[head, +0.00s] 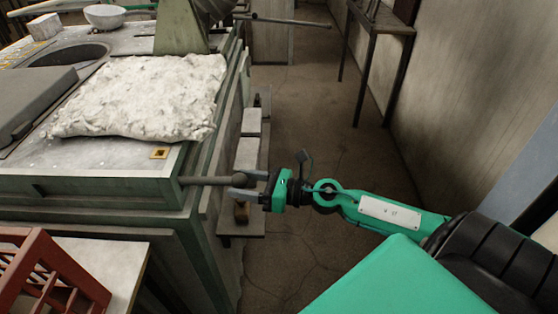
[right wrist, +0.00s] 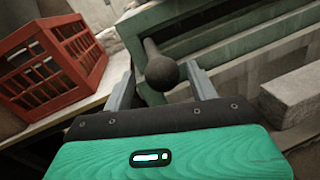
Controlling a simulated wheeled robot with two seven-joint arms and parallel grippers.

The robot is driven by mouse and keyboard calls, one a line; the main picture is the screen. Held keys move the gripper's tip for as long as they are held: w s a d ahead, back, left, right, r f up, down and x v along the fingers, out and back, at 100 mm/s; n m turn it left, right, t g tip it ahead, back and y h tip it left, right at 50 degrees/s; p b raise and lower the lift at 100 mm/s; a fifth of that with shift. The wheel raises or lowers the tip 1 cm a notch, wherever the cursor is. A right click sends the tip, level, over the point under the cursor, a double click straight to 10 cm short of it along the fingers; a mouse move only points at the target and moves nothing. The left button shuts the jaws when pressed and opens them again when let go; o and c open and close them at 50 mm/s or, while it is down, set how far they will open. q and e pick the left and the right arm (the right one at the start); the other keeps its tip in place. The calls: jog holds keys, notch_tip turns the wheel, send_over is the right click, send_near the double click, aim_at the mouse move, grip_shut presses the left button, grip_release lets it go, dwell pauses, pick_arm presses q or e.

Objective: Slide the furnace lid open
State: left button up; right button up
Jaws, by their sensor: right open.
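The furnace (head: 95,188) is a green-framed block with a pale top on the left of the head view. A dark grey slab (head: 35,98), perhaps the lid, lies flat at the left edge, in front of a round dark opening (head: 68,56). A rod handle (head: 205,181) with a ball end sticks out from the furnace's right side. My right gripper (head: 240,184) is open around the ball end. In the right wrist view the ball (right wrist: 162,73) sits between the two separated fingers. The rod's link to the slab is hidden. My left gripper is out of view.
A lumpy white pad (head: 145,97) lies on the furnace top. A red crate (head: 50,275) stands on a pale table (head: 115,265) at lower left. Pale blocks (head: 250,130) rest on a side ledge. Open floor (head: 325,110) runs to the right, up to a wall.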

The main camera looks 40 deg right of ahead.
pick_arm(q)
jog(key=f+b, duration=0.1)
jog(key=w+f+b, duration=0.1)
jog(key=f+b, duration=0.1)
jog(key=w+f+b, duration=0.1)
jog(key=b, duration=0.1)
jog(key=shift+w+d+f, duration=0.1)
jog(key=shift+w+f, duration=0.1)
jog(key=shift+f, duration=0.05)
pick_arm(e)
jog(key=v, duration=1.2)
jog(key=shift+s, duration=0.4)
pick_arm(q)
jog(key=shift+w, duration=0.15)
pick_arm(e)
jog(key=shift+d, duration=0.15)
